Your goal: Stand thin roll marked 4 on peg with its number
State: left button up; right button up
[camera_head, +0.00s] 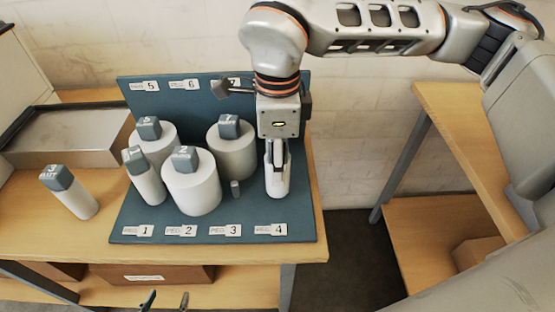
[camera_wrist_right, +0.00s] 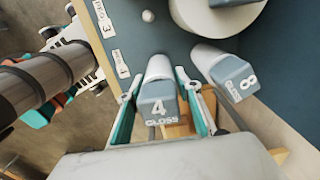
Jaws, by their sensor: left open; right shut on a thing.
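The thin roll marked 4 (camera_wrist_right: 158,104) has a grey cap reading "4 GLOSS". My right gripper (camera_wrist_right: 165,112) is shut on it. In the head view the white roll (camera_head: 277,184) hangs upright from the right gripper (camera_head: 277,150), behind the number 4 label (camera_head: 271,230) at the board's right front. The peg for number 4 is hidden, and I cannot tell whether the roll is around it or above it. My left gripper (camera_head: 166,302) is open and empty at the bottom edge, in front of the table.
A roll marked 8 (camera_wrist_right: 236,76) stands close beside roll 4. The bare peg (camera_head: 235,188) behind label 3 is to its left. Several rolls, including roll 2 (camera_head: 191,185), stand on the blue board (camera_head: 205,222). Another roll (camera_head: 70,192) stands left of the board.

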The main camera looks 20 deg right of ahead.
jog(key=shift+f+b, duration=0.6)
jog(key=shift+f, duration=0.3)
jog(key=o, duration=1.2)
jog(key=shift+r, duration=0.1)
jog(key=shift+r+p, duration=1.1)
jog(key=shift+r, duration=0.85)
jog(key=shift+r+p, duration=1.15)
jog(key=shift+r, duration=0.9)
